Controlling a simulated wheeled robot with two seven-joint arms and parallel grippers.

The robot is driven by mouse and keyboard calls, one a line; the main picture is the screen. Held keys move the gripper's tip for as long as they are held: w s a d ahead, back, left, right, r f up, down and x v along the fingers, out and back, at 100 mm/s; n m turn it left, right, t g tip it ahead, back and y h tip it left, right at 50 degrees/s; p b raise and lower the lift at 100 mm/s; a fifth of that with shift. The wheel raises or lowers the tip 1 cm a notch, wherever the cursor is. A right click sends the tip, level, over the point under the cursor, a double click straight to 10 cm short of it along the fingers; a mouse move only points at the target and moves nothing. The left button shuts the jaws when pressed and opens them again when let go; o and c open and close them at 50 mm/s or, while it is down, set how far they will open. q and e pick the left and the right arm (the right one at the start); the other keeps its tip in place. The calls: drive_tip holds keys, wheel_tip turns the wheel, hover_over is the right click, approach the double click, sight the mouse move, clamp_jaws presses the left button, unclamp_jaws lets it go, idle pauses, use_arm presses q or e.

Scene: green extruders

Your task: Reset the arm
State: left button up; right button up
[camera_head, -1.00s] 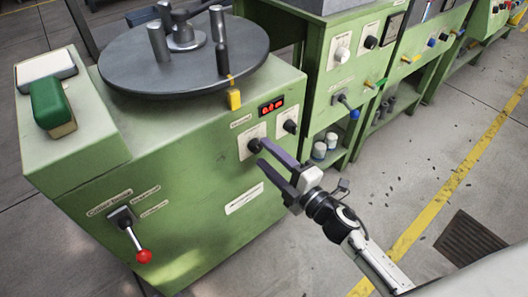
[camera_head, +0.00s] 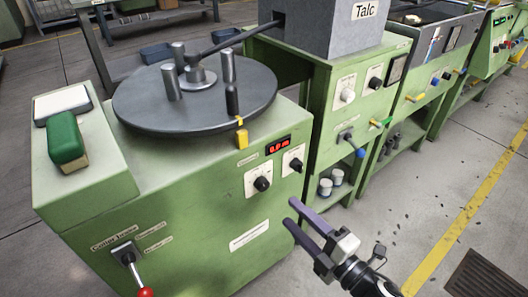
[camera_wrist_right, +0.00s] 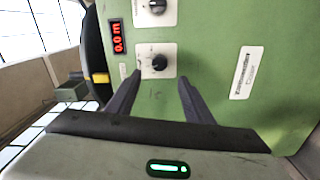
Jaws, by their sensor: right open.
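My right gripper (camera_head: 298,215) is in the lower middle of the head view, its two purple-grey fingers apart and empty. It is in front of the green machine (camera_head: 180,215), to the lower right of that machine's black knobs. In the right wrist view the open fingers (camera_wrist_right: 160,85) point at the machine's front, with the lower black knob (camera_wrist_right: 158,63) showing between and beyond their tips. Nothing is between the fingers. My left gripper is in neither view.
A dark round turntable (camera_head: 195,100) with upright posts tops the machine. A red-balled lever (camera_head: 146,292) sticks out of its front. A grey Talc box (camera_head: 335,30) stands on the neighbouring green unit. Open floor with a yellow line (camera_head: 455,235) lies to the right.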

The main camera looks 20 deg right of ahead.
drive_tip(key=s+a+f+m+g+h, duration=0.1)
drive_tip(key=s+a+f+m+g, duration=0.3)
drive_tip(key=s+m, duration=0.45)
drive_tip(key=s+a+f+m+g+h, duration=0.2)
drive_tip(key=s+f+m+g, duration=0.2)
drive_tip(key=s+f+m, duration=0.5)
use_arm(q)
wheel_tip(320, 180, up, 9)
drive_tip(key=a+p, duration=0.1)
drive_tip(key=p, duration=1.3)
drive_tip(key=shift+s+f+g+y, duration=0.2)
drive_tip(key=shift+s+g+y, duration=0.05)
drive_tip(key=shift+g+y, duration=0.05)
use_arm(e)
wheel_tip(320, 180, up, 11)
drive_tip(key=w+d, duration=0.1)
drive_tip(key=shift+w+d+f+h, duration=0.15)
drive_tip(key=shift+w+d+h, duration=0.15)
drive_tip(key=shift+w+d, duration=0.1)
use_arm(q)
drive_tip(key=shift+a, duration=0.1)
